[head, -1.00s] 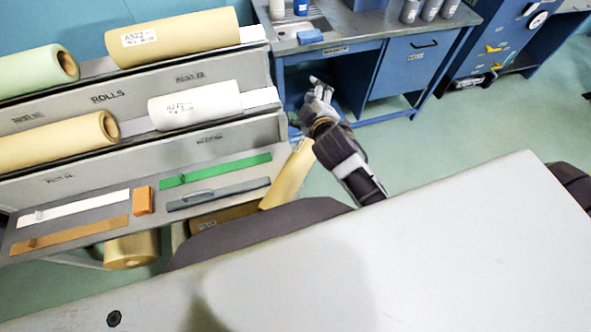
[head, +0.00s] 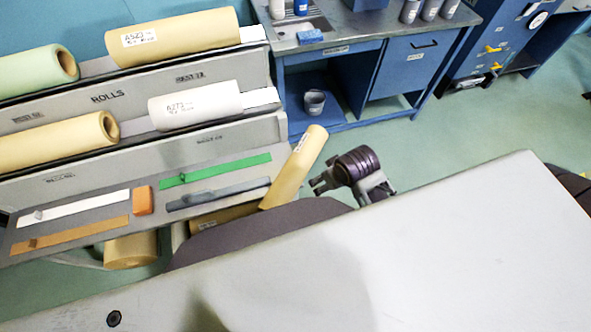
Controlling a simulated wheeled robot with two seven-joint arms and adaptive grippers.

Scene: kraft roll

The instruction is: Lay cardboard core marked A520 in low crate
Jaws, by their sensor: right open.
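A tan roll or core (head: 293,172) leans at a tilt beside the right end of the rack. A label shows near its top, but I cannot read it, so I cannot tell if it is A520. My right gripper (head: 318,184) is open and empty just right of this tan roll, with a small gap seen between them. My left gripper is not in view. I cannot make out a low crate; brown shapes (head: 222,213) low behind the rack's shelf are mostly hidden.
The rack (head: 205,140) holds tan, green and white rolls; the top tan roll (head: 175,38) seems marked A523. Flat tools lie on its lower shelf. A blue bench (head: 345,85) with a grey bucket (head: 314,102) stands behind. Green floor (head: 440,140) is clear to the right.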

